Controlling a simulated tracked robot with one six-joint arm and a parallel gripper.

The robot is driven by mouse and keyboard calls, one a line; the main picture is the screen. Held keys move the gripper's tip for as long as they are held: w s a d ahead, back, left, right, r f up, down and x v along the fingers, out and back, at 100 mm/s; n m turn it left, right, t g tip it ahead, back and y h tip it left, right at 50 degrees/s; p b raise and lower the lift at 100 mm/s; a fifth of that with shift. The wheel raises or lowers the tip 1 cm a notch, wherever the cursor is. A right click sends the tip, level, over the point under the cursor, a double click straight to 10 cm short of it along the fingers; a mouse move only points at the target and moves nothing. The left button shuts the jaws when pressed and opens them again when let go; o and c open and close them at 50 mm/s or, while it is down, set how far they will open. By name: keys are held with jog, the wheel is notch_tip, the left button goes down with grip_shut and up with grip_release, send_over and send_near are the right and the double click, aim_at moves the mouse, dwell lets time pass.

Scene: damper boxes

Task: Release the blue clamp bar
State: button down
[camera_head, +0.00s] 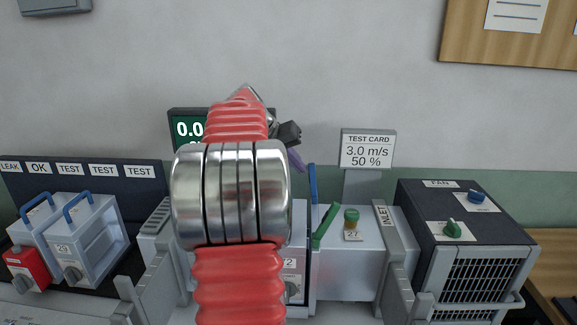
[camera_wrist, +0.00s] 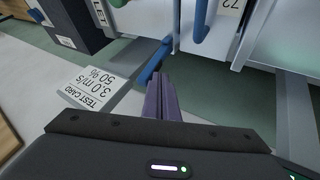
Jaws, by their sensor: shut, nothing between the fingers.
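The blue clamp bar (camera_head: 313,185) stands roughly upright in the head view, just right of my arm, at the back of the pale test bench unit. In the wrist view a blue bar (camera_wrist: 154,63), which looks like the same bar, lies just beyond my fingertips. My gripper (camera_wrist: 160,78) has purple fingers, which are shut and empty. The fingertips are very close to the bar; I cannot tell if they touch it. In the head view my gripper (camera_head: 296,159) is partly hidden behind my red arm, left of the bar's top.
A box marked 72 (camera_wrist: 228,8) with a blue handle (camera_wrist: 200,20) is close by. A green lever (camera_head: 325,227) stands right of my arm. The test card (camera_head: 367,150) stands behind, and the fan unit (camera_head: 470,235) is at the right. Box 29 (camera_head: 95,240) is at the left.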

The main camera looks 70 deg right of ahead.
jog(key=shift+s+r, duration=0.15)
jog(key=shift+s, duration=0.1)
dwell(0.4)
